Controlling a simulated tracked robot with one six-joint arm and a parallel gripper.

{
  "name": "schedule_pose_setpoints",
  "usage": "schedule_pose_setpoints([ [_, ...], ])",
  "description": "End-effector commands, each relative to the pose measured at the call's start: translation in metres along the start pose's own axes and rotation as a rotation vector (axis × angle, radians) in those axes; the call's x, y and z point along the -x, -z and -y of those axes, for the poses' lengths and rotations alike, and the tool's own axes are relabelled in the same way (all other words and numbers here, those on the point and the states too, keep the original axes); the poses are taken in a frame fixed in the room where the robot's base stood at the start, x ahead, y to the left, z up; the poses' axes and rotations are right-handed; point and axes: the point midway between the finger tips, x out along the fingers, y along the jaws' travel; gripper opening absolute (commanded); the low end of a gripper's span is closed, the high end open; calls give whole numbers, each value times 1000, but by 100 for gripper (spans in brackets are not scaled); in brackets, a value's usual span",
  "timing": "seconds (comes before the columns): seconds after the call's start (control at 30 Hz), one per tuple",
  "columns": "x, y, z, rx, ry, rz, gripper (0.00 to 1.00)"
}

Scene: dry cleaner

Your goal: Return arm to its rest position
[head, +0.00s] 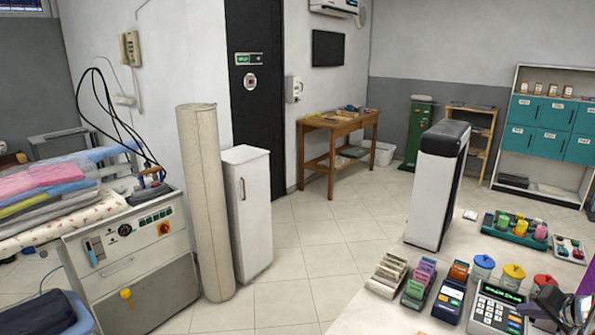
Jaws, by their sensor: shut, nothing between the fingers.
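My gripper (548,303) shows at the bottom right corner of the head view, dark and partly cut off by the picture edge. It is shut and empty. It is in front of the right end of the pale counter (385,318), beside the keypad terminal (494,311). Most of my arm is out of view.
On the counter are ticket stacks, jars with coloured lids (513,275), a tray of coloured spools (515,230) and a tall black-and-white unit (438,185). A pressing station with folded clothes (50,185) stands left, near a fabric roll (205,200). The tiled floor (320,240) between is clear.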

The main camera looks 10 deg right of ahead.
Motion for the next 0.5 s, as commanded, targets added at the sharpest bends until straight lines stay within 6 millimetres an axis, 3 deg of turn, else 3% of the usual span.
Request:
schedule_pose_setpoints([
  [0.13,-2,-20,-5,-66,-12,55,0],
  [0.33,5,-68,-10,-143,-54,169,0],
  [0.5,19,-103,12,-145,-88,253,0],
])
